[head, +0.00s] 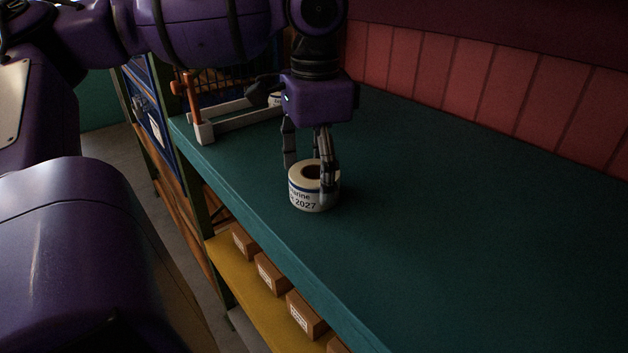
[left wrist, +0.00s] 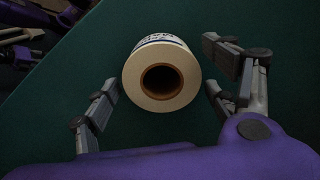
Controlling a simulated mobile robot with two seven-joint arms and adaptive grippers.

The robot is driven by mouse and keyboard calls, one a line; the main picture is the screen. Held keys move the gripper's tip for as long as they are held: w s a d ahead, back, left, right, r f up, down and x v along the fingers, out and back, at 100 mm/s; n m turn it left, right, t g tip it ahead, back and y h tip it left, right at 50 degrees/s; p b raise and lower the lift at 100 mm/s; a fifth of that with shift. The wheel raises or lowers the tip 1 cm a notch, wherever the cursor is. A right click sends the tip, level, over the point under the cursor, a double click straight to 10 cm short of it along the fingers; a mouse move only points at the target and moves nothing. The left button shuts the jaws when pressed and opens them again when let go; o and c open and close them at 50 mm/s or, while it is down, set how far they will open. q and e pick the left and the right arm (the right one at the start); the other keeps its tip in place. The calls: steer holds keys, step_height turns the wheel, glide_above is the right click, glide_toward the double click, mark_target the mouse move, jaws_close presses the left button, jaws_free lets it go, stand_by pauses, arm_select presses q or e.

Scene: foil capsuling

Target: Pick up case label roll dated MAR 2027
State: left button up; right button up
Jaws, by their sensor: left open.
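A cream label roll (head: 303,196) with a brown core stands on the green bench top, its text ending in "2027" facing the front; the month cannot be read. My left gripper (head: 308,180) is open above it, pointing down, with one finger in front of the roll's right side and the other behind its left. In the left wrist view the roll (left wrist: 162,78) lies ahead of and between the open fingers (left wrist: 165,100), with a gap on each side.
The green bench top (head: 450,220) is clear to the right. A grey frame with an orange post (head: 193,98) stands at the back left, and another roll (head: 274,99) shows partly behind my gripper. Brown boxes (head: 271,273) sit on a yellow shelf below. A red panelled wall (head: 480,75) runs behind.

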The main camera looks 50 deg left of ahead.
arm_select(q)
steer(key=shift+f, duration=0.45)
steer(key=shift+c, duration=0.4)
steer(key=c, duration=1.2)
steer(key=shift+r, duration=0.15)
